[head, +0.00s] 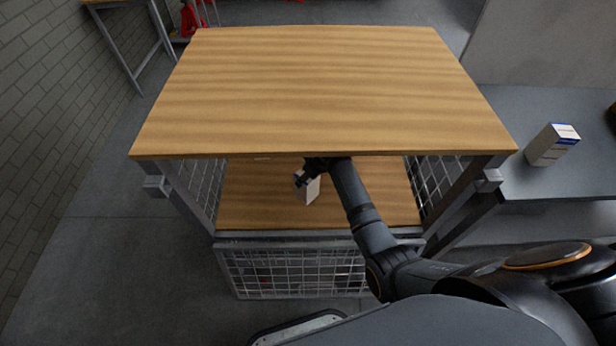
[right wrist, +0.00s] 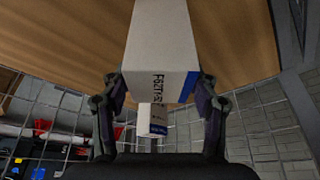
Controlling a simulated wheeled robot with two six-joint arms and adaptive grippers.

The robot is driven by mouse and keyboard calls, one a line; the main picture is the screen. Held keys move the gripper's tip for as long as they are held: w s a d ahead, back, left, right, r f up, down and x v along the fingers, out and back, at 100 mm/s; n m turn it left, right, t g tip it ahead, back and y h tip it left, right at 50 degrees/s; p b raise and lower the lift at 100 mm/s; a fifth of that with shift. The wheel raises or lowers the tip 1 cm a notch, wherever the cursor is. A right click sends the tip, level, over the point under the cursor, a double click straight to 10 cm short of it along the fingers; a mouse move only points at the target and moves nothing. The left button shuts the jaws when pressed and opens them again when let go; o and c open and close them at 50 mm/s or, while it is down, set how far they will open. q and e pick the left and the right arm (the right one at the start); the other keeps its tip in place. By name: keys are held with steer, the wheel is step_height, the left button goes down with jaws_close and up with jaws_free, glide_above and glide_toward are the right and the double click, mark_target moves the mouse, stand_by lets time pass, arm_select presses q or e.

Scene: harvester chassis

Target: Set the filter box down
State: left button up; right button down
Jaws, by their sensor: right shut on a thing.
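The filter box (head: 313,190) is white with a blue end and is inside the cart, over its lower wooden shelf (head: 375,205). My right gripper (head: 308,173) reaches in under the top board and is shut on the box. In the right wrist view the box (right wrist: 160,45) sits between the two fingers (right wrist: 161,88), its printed end toward the camera. I cannot tell whether the box touches the shelf. The top board hides part of the gripper. My left gripper is not in view.
The cart's wooden top (head: 320,85) is bare and overhangs the shelf. Wire mesh sides (head: 197,190) and posts bound the opening. A similar box (head: 551,145) stands on the grey bench at right. A smaller box (right wrist: 152,120) shows beyond the held one.

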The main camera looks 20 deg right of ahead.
steer(key=shift+c, duration=1.8)
jaws_free()
steer(key=shift+r, duration=0.1)
steer(key=shift+s+d+r, duration=0.1)
steer(key=shift+r, duration=0.25)
steer(key=shift+s+d+r+p, duration=0.3)
steer(key=shift+s+r, duration=0.15)
steer(key=shift+r, duration=0.1)
steer(key=shift+s+d+r+p, duration=0.25)
steer(key=shift+s+r, duration=0.15)
steer(key=shift+r, duration=0.1)
steer(key=s+d, duration=0.5)
steer(key=s, duration=0.4)
steer(key=shift+s+p, duration=0.3)
steer(key=shift+p, duration=0.15)
